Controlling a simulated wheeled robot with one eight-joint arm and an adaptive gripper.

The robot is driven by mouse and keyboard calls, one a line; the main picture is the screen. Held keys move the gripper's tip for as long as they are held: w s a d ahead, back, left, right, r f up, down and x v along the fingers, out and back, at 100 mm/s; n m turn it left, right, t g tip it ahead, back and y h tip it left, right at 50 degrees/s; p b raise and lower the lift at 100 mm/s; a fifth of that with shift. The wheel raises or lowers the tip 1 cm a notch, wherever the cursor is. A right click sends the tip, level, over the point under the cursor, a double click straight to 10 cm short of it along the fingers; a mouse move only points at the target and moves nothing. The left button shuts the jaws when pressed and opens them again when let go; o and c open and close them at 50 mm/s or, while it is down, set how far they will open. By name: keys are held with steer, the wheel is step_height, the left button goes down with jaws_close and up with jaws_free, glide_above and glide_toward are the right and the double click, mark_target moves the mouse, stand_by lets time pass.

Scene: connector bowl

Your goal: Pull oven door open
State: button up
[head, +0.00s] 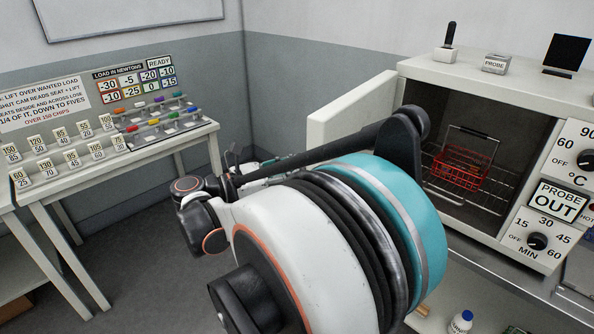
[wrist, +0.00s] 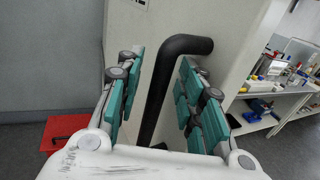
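The oven (head: 420,110) stands on the right in the head view. Its cream door (head: 350,112) is swung out to the left, so the cavity is exposed, with a red wire basket (head: 460,168) on a rack inside. In the wrist view the black door handle (wrist: 168,85) runs between the two teal-padded fingers of my gripper (wrist: 162,62). The fingers stand apart on either side of the handle, and gaps show between pads and bar. The handle bends into the pale door face (wrist: 228,45). In the head view my arm hides the handle and most of my gripper.
A bench (head: 120,155) with labelled weights and coloured parts stands at the left. The oven's control panel (head: 550,195) is at the right; a white bottle (head: 460,322) stands below it. A wall (wrist: 55,50) lies beyond my gripper.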

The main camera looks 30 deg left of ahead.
steer(key=v, duration=1.2)
stand_by(0.3)
